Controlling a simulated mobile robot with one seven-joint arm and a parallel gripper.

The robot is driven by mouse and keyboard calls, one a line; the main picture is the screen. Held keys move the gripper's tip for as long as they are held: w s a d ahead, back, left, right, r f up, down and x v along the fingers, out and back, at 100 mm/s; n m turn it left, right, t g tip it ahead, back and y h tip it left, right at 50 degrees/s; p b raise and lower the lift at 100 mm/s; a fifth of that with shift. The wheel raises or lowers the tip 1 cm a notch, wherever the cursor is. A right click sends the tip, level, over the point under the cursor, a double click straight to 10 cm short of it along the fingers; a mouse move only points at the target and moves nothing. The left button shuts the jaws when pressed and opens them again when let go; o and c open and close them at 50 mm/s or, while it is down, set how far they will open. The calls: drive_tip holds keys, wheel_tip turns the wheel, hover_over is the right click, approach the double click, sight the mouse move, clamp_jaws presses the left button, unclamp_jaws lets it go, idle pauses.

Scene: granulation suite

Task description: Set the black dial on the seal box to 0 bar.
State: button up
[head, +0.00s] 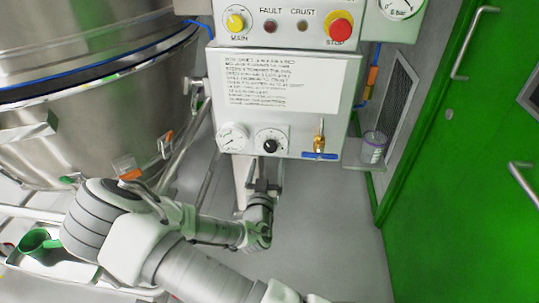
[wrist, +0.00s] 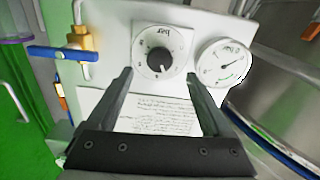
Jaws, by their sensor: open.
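The seal box (head: 325,139) is a white panel on a post, with a printed text sheet across its upper part. The black dial (head: 270,145) sits on a white scale plate at its lower middle. It also shows in the wrist view (wrist: 160,61), upside down, with a white mark at its rim; the exact reading is too small to tell. My gripper (head: 266,182) is just below the dial in the head view. In the wrist view my gripper (wrist: 158,80) is open, its fingers on either side of the dial, apart from it and holding nothing.
A round gauge (head: 233,137) sits left of the dial. A brass valve with a blue handle (head: 320,155) is to its right. Above is a control panel with a red stop button (head: 340,28). A steel vessel (head: 90,90) stands left, a green door (head: 460,150) right.

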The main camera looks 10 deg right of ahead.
sight(270, 149)
drive_tip(key=b+x, duration=0.1)
drive_tip(key=x, duration=0.5)
drive_tip(key=shift+w, duration=0.2)
clamp_jaws()
